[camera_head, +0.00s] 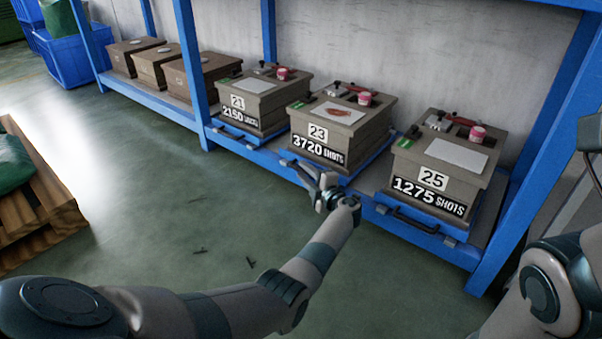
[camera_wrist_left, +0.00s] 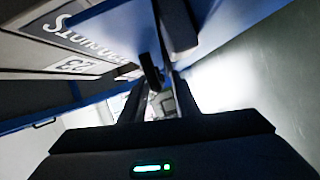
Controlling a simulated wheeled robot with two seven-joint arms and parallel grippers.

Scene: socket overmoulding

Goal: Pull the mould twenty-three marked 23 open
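Mould twenty-three (camera_head: 374,133) is a grey-brown box with a white 23 plate and a "3720 SHOTS" label, standing on the blue lower shelf between moulds 21 and 25. A blue strip with a dark handle runs along its front. My left gripper (camera_head: 318,186) is at that front handle, below the label. In the left wrist view the 23 plate (camera_wrist_left: 75,66) shows upside down. A dark handle part (camera_wrist_left: 151,75) appears at the left fingertips (camera_wrist_left: 159,82); whether they are closed on it is unclear. My right gripper is out of view.
Mould 21 (camera_head: 262,88) stands to the left and mould 25 (camera_head: 479,178) to the right, with its own front handle (camera_head: 415,220). Blue rack posts (camera_head: 190,70) stand at the sides. A wooden pallet (camera_head: 40,205) is at far left. The green floor in front is mostly clear.

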